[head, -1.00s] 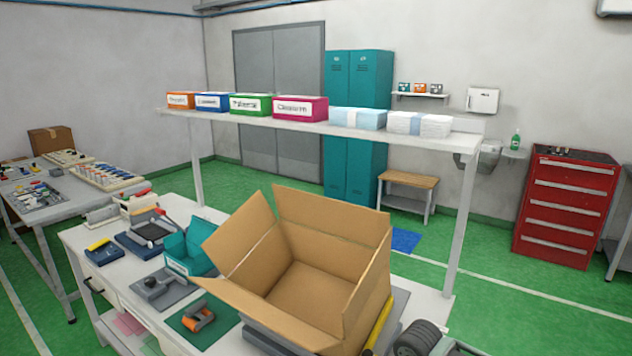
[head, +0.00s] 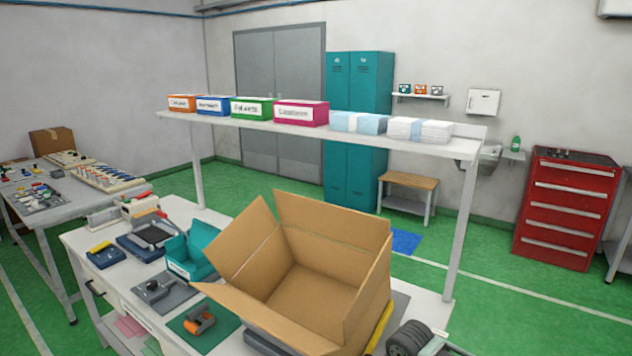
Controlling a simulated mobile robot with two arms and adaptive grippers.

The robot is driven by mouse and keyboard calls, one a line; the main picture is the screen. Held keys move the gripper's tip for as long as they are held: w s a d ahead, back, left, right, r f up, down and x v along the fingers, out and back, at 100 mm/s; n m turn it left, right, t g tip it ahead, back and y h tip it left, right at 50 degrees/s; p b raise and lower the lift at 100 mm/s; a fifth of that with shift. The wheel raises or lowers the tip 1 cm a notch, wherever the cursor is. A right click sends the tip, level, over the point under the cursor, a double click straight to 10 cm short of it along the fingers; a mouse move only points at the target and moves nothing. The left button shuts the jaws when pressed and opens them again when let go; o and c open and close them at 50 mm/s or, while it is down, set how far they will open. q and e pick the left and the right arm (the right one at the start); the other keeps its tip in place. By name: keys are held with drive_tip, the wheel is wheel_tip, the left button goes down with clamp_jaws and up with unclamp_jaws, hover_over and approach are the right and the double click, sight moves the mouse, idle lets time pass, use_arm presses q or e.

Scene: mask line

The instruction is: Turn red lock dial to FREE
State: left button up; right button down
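No red lock dial marked FREE can be made out in the head view. On the white workbench (head: 75,238), a dark grey device (head: 165,293) with a knob-like part sits on a grey plate. An orange and black tool (head: 200,320) lies on a green mat (head: 228,322). A dark blue device (head: 148,243) with a black top stands further back. Any lettering on these is too small to read.
A large open cardboard box (head: 345,287) covers much of the workbench's right side. A teal bin (head: 190,262) stands left of it. A shelf (head: 300,128) with labelled boxes spans above.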

drive_tip(key=shift+a+f, duration=0.2)
drive_tip(key=shift+a, duration=0.05)
drive_tip(key=shift+w+a+f, duration=0.1)
drive_tip(key=shift+w+a, duration=0.05)
idle(0.5)
drive_tip(key=shift+w+d, duration=0.2)
drive_tip(key=shift+w, duration=0.05)
drive_tip(key=shift+w+r+p, duration=0.15)
drive_tip(key=shift+r+p, duration=0.5)
drive_tip(key=shift+p, duration=0.2)
drive_tip(key=r+p, duration=0.3)
drive_tip(key=w+r+p, duration=0.1)
drive_tip(key=p, duration=0.1)
drive_tip(key=shift+d+r, duration=0.1)
drive_tip(key=shift+r, duration=0.3)
drive_tip(key=shift+s, duration=0.1)
